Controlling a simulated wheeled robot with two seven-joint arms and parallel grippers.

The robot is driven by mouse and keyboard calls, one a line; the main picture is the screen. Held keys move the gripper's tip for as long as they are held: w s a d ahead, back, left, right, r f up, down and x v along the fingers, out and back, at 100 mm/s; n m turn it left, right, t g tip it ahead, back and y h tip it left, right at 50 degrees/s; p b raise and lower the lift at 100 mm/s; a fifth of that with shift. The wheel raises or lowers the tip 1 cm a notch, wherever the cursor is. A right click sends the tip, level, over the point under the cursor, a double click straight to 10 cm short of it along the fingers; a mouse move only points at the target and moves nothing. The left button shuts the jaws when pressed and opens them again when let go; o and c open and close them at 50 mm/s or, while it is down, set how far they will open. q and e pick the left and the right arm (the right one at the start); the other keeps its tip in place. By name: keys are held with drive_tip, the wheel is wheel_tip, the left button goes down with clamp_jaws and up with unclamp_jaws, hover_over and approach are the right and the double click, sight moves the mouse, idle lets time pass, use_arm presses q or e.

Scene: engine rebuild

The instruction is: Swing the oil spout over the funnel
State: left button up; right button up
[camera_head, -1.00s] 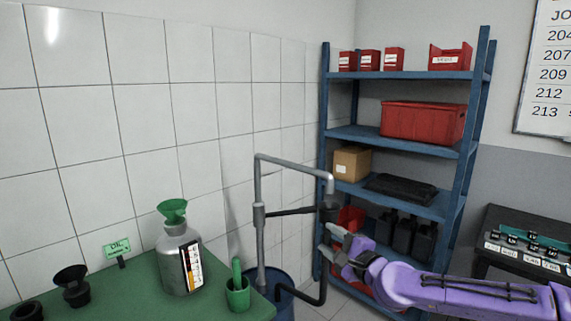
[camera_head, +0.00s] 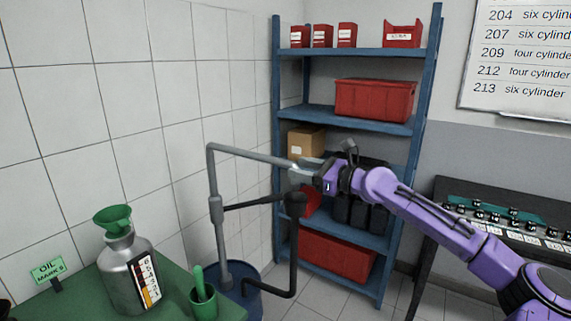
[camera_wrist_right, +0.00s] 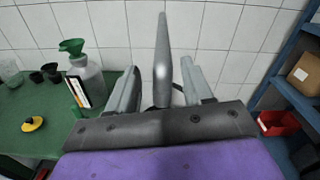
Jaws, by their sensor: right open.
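The oil spout (camera_head: 245,153) is a grey pipe rising from a blue drum, with a level arm reaching right, away from the funnel. The green funnel (camera_head: 112,218) sits in the neck of a metal oil can (camera_head: 124,268) on the green bench; it also shows in the wrist view (camera_wrist_right: 72,46). My right gripper (camera_head: 303,172) is at the spout's outer end. In the wrist view its fingers (camera_wrist_right: 158,88) are apart, with the grey spout arm (camera_wrist_right: 162,55) running between them. Whether they touch it cannot be told. The spout's tip is hidden by the gripper. My left gripper is not in view.
A black crank handle (camera_head: 294,240) hangs from the pipe below the spout arm. A green cup (camera_head: 203,303) stands at the bench edge. A blue shelf rack (camera_head: 345,115) with red bins stands behind my gripper. The tiled wall is behind the spout.

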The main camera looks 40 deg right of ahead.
sight(286, 165)
drive_tip(key=shift+w+d+f+b, duration=0.15)
drive_tip(key=shift+w+f+b, duration=0.1)
drive_tip(key=shift+w+b, duration=0.5)
drive_tip(key=b+x, duration=0.1)
drive_tip(key=x, duration=0.2)
drive_tip(key=shift+w+a+r, duration=0.1)
drive_tip(key=shift+w+a, duration=0.1)
drive_tip(key=shift+a, duration=0.05)
drive_tip(key=shift+w+a, duration=0.15)
drive_tip(key=shift+w, duration=0.2)
drive_tip(key=shift+w+r, duration=0.1)
drive_tip(key=shift+r, duration=0.05)
